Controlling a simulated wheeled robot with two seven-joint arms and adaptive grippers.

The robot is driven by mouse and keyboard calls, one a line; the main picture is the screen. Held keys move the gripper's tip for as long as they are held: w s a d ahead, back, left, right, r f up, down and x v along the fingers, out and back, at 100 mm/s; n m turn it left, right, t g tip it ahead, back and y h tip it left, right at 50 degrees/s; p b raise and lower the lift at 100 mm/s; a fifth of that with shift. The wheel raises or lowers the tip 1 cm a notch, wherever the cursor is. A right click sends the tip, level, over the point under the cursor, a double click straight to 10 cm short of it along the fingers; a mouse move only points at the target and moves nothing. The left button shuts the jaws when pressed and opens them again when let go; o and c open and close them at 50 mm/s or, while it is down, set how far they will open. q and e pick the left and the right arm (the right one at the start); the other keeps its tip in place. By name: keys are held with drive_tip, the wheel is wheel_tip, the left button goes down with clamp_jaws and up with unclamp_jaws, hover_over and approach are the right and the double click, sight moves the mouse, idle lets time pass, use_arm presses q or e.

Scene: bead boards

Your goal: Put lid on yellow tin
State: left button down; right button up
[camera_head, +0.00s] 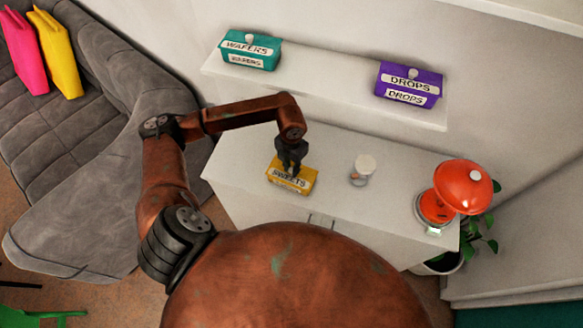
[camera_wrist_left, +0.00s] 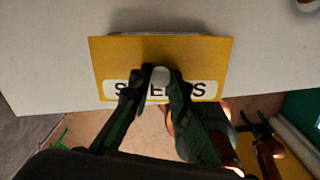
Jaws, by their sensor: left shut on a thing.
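The yellow tin (camera_head: 290,188) with a white SWEETS label stands on the white cabinet. Its yellow lid (camera_head: 303,182), also marked SWEETS, is at the top of the tin, and the wrist view shows the lid (camera_wrist_left: 108,62) from above. My left gripper (camera_head: 291,168) points down and is shut on the lid's white knob (camera_wrist_left: 161,75), one finger on each side. I cannot tell whether the lid rests fully on the tin or is just above it, as the lid hides the tin's opening.
On the white cabinet (camera_head: 235,158), right of the tin, stand a small white-topped jar (camera_head: 364,165) and a red lamp (camera_head: 462,187). A teal WAFERS tin (camera_head: 250,52) and a purple DROPS tin (camera_head: 409,85) stand on the shelf (camera_head: 320,75) above.

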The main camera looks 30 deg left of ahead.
use_arm(q)
drive_tip(key=c, duration=1.8)
unclamp_jaws()
drive_tip(key=shift+o, duration=0.3)
drive_tip(key=shift+o, duration=0.4)
drive_tip(key=o, duration=0.3)
